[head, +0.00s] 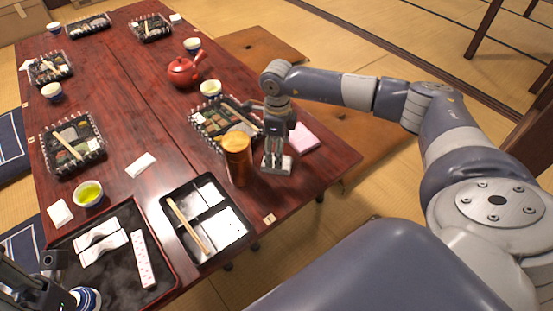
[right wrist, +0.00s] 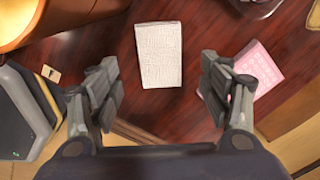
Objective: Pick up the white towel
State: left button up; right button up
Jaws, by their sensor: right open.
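A white towel (right wrist: 158,54), folded into a flat rectangle with a textured surface, lies on the dark red table in the right wrist view. My right gripper (right wrist: 161,76) is open above it, one finger to each side and apart from it. In the head view, my right gripper (head: 277,165) points down near the table's right edge and seems to hide this towel. Other white folded cloths lie at the table's middle (head: 140,165) and left edge (head: 59,213). My left gripper (head: 38,288) is partly in view at the lower left; its fingers are unclear.
A pink cloth (head: 303,138) lies just right of my right gripper. A brown-orange cylindrical container (head: 237,158) stands close on its left. A bento tray (head: 205,133) is behind. A black divided box (head: 181,204) and a dark tray (head: 74,242) are in front.

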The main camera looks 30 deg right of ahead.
aim_at(287, 160)
jog(key=shift+w+a+f+b, duration=0.15)
jog(key=shift+f+b, duration=0.45)
jog(key=shift+f, duration=0.6)
jog(key=shift+w+a+f+b, duration=0.1)
jog(key=shift+f+b, duration=0.45)
jog(key=shift+f, duration=0.6)
jog(key=c, duration=1)
